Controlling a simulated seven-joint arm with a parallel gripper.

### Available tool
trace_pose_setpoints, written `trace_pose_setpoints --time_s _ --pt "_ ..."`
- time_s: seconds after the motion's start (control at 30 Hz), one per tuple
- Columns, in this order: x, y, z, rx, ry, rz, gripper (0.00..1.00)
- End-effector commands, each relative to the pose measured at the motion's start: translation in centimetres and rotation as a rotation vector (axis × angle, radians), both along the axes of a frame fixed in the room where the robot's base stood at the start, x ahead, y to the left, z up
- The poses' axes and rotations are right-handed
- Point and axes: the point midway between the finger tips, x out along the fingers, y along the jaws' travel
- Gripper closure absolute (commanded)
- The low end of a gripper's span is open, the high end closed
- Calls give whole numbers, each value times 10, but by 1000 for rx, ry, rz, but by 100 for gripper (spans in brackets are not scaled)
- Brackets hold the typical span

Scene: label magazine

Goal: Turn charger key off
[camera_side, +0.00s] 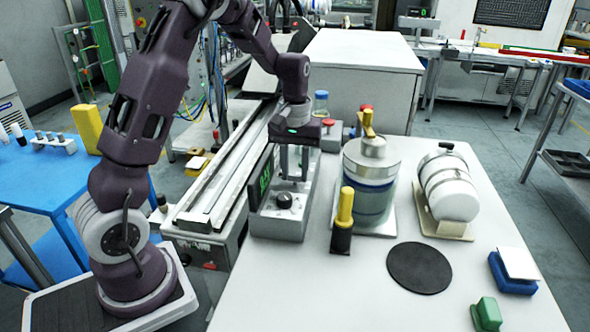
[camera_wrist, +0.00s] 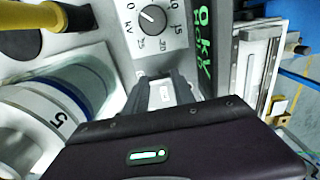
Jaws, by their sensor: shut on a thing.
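The charger (camera_side: 278,223) is a light grey box with a black dial knob (camera_side: 285,200) on its front part and a green-lit display (camera_side: 265,180) at its left side. The wrist view shows the knob (camera_wrist: 153,18) within a printed kV scale, and green digits on the dark display (camera_wrist: 205,45). My gripper (camera_side: 291,178) points down over the charger's top, behind the knob. Its two fingers (camera_wrist: 160,80) are close together at the panel beyond the dial, shut on the charger key. The key is mostly hidden by the fingers, so its angle cannot be told. A small pale label shows between them.
A glass jar (camera_side: 370,190) with a brass-coloured top stands right of the charger. A yellow-handled tool (camera_side: 344,210) stands before it. A white cylinder (camera_side: 449,187) lies in a cradle farther right. A black disc (camera_side: 419,268) lies in front. A metal rail (camera_side: 222,172) runs along the left.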

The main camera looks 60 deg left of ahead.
Motion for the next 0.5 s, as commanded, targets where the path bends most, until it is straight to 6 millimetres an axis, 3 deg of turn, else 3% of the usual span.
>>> trace_pose_setpoints --time_s 0.07,0.1,0.2,0.5 --pt "1 0 1 1 -5 2 100" --pt "1 0 1 1 -5 2 65" --pt "1 0 1 1 -4 1 47" --pt "0 0 2 1 -2 0 47"
